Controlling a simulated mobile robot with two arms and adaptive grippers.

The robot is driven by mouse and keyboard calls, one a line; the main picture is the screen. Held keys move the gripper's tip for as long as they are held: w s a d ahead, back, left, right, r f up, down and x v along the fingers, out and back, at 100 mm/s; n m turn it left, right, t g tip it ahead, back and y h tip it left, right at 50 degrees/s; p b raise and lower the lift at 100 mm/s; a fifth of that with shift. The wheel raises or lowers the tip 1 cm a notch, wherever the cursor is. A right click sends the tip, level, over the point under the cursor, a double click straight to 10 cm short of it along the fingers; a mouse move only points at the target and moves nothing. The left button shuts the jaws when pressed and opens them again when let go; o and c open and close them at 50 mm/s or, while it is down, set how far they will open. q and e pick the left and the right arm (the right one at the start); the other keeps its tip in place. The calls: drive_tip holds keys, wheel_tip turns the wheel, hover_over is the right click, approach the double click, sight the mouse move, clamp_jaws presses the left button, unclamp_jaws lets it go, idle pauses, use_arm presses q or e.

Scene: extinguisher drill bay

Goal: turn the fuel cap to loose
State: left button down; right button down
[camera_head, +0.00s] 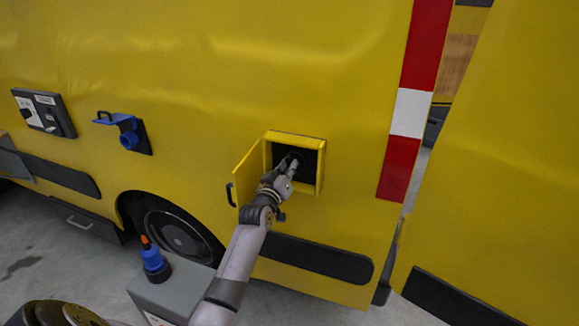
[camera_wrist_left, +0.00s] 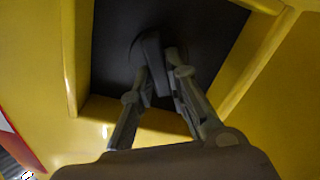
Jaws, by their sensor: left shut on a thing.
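The fuel cap (camera_wrist_left: 152,62) is dark and sits against the black back of a square recess in the yellow vehicle side. My left gripper (camera_wrist_left: 162,60) reaches into the recess and is shut on the cap's raised grip, one finger on each side. In the head view my left gripper (camera_head: 289,166) is in the recess opening and hides most of the cap. The yellow fuel door (camera_head: 246,175) stands open on the left of the recess. My right gripper does not show clearly in either view.
A blue socket with its lid up (camera_head: 128,137) and a dark switch panel (camera_head: 44,112) are on the vehicle side. A grey box (camera_head: 172,290) below holds a blue nozzle-like thing (camera_head: 153,259) with an orange tip. A red and white striped edge (camera_head: 409,112) is at right.

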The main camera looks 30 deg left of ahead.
use_arm(q)
drive_tip(key=n, duration=0.4)
drive_tip(key=n+p, duration=0.1)
drive_tip(key=n, duration=0.7)
drive_tip(key=shift+a+f, duration=0.2)
drive_tip(key=shift+f, duration=0.05)
idle(0.4)
drive_tip(key=c, duration=1.6)
unclamp_jaws()
drive_tip(key=shift+o, duration=0.2)
drive_tip(key=shift+s, duration=0.1)
drive_tip(key=v, duration=1.2)
drive_tip(key=shift+f, duration=0.15)
